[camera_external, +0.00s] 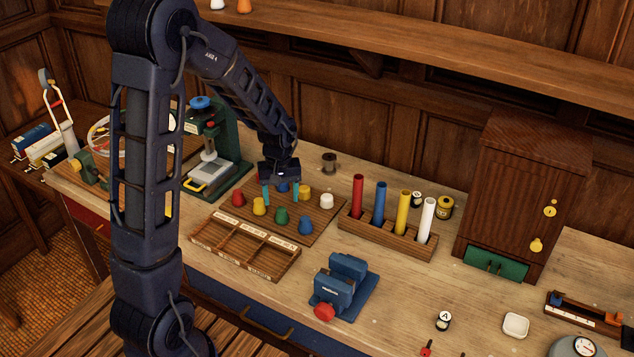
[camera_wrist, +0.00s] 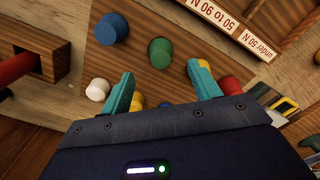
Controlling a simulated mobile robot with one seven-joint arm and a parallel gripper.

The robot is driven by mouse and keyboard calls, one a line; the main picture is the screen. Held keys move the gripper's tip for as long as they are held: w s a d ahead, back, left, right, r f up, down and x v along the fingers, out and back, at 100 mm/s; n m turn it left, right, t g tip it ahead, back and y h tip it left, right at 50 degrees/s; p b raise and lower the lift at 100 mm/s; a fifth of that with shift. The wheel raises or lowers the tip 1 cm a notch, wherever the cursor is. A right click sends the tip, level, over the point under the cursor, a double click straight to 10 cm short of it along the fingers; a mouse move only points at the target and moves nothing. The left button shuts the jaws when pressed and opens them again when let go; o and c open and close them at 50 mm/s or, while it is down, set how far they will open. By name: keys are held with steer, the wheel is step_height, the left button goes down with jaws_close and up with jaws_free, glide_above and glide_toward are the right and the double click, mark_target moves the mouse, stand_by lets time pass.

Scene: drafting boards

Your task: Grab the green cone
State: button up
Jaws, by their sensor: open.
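My gripper (camera_external: 281,189) is open and points down over the board, behind the green cone in the external view. In the wrist view my gripper (camera_wrist: 162,73) has its two teal fingers spread with nothing held between them. No contact with the green cone shows.
A labelled wooden tray (camera_external: 247,262) is in front. A rack of coloured tubes (camera_external: 386,238) stands right, and a blue vise (camera_external: 343,287) at the front.

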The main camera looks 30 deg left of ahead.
mark_target(281, 209)
steer(key=shift+s+f, duration=0.2)
steer(key=shift+f, duration=2.7)
steer(key=c, duration=1.1)
steer(key=shift+r, duration=0.1)
